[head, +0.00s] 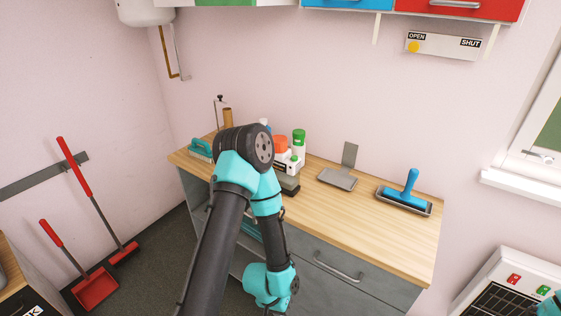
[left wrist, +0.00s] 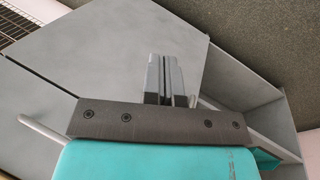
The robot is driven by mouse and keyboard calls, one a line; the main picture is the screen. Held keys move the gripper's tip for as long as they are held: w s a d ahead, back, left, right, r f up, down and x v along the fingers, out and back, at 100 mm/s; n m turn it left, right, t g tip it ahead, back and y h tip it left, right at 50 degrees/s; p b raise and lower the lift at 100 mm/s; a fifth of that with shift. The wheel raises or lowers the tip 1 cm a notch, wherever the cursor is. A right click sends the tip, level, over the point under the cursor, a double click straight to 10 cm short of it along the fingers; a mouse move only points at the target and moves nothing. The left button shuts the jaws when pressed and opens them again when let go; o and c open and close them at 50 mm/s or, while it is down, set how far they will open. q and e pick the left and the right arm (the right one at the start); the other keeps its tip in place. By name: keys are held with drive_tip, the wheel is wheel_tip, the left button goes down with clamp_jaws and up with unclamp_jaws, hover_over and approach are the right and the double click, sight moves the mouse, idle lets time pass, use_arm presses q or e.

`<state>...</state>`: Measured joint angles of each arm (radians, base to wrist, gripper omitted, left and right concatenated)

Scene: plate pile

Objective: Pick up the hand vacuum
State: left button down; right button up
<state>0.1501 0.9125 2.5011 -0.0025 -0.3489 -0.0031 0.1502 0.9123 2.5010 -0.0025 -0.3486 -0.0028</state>
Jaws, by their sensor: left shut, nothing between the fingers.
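I cannot make out a hand vacuum in either view. My left gripper (left wrist: 165,62) is shut and empty. In the left wrist view its fingers stand in front of grey cabinet fronts, beside an open shelf space (left wrist: 240,85). In the head view my left arm crosses the middle, bent at the elbow in front of the counter, with its wrist low by the drawers; the fingers are hidden there. The arm covers part of the counter and cabinet. Only a bit of my right arm shows at the bottom right corner; its gripper is out of view.
The wooden counter (head: 340,205) holds a blue-handled tool (head: 408,190) on a tray, a grey dustpan-like scoop (head: 338,179), several bottles and a teal-handled tool (head: 200,149). A drawer handle (head: 338,269) sticks out below. Red-handled floor tools (head: 95,289) stand left.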

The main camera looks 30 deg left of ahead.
idle(0.4)
use_arm(q)
drive_tip(key=shift+c, duration=0.4)
unclamp_jaws()
idle(0.4)
drive_tip(key=shift+w, duration=0.1)
